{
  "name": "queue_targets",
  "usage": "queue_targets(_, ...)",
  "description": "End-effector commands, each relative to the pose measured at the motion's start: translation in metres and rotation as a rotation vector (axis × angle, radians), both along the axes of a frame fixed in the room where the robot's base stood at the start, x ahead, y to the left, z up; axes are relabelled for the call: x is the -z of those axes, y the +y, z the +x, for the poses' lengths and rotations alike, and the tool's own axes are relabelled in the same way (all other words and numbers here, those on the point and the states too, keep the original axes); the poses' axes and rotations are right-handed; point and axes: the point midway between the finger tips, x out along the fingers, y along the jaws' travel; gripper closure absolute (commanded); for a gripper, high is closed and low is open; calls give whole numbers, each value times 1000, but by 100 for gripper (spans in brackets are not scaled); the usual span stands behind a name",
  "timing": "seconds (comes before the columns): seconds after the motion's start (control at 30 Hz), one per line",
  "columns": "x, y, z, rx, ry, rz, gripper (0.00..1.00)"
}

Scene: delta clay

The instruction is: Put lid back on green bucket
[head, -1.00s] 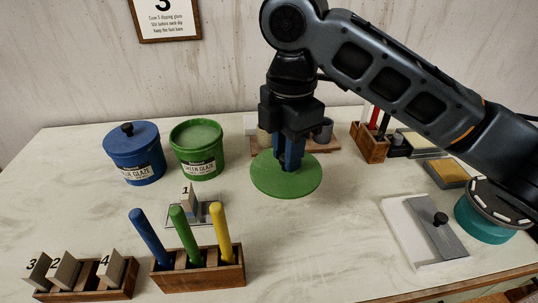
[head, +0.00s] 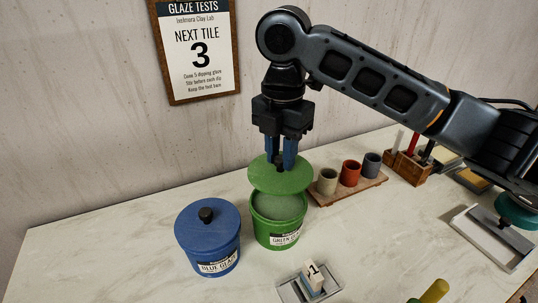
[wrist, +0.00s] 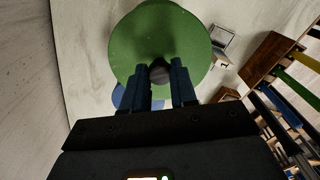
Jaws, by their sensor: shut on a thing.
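My gripper (head: 280,152) is shut on the dark knob of the green lid (head: 268,180) and holds the lid level. In the head view the lid is above the back part of the green bucket (head: 277,236), whose open top shows pale green glaze at the front. The lid looks shifted toward the back, and I cannot tell whether it touches the rim. In the wrist view the green lid (wrist: 158,40) spreads out beyond my fingers (wrist: 172,82) and hides the bucket.
The blue bucket (head: 208,240) with its lid on stands close at the left. A wooden board (head: 347,190) with several small cups is at the right of the green bucket. A tile marked 1 (head: 313,277) stands on a small tray in front.

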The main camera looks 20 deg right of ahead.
Motion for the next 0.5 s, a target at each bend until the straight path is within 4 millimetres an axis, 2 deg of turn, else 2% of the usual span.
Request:
queue_targets(0.27, 8, -2, 0, -1, 0, 0, 100)
queue_targets(0.5, 27, -2, 0, 0, 0, -1, 100)
